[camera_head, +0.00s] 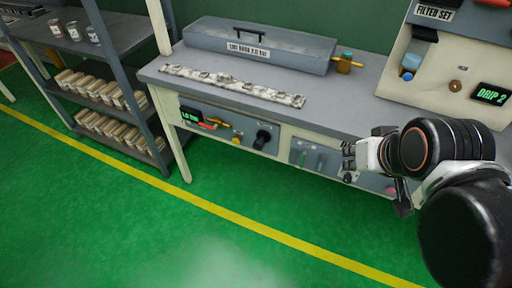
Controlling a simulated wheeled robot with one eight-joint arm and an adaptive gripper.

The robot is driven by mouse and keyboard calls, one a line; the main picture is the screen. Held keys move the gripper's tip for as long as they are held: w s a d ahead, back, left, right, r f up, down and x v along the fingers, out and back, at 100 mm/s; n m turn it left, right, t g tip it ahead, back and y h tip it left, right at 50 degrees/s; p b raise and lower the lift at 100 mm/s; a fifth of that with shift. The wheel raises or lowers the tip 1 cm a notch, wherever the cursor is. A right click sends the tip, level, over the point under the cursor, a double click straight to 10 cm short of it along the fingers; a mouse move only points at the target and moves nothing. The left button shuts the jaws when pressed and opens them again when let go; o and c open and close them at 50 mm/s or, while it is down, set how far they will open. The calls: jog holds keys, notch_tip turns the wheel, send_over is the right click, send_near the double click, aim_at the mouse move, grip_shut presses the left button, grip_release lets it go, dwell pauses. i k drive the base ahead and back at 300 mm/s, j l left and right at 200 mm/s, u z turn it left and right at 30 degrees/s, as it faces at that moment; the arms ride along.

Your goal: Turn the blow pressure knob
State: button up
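A control panel runs along the front of the workbench. A black knob (263,138) sits on its left section, beside a green display (189,116), a red handle and a yellow knob (224,133). I cannot read which control is labelled blow pressure. My gripper (392,166) is at the right, in front of the panel's right section, and hides part of it. Its dark fingers show apart, one above and one below the pale body. Nothing shows held in it.
A long grey lidded box (262,48) and a pale mottled strip (232,86) lie on the workbench (325,112). A filter station (465,60) stands at the right. A shelf rack (105,62) with cups and rows of blocks stands left. The green floor in front is clear.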

aim_at(258, 145)
jog(key=u, duration=1.05)
jog(key=z, duration=0.45)
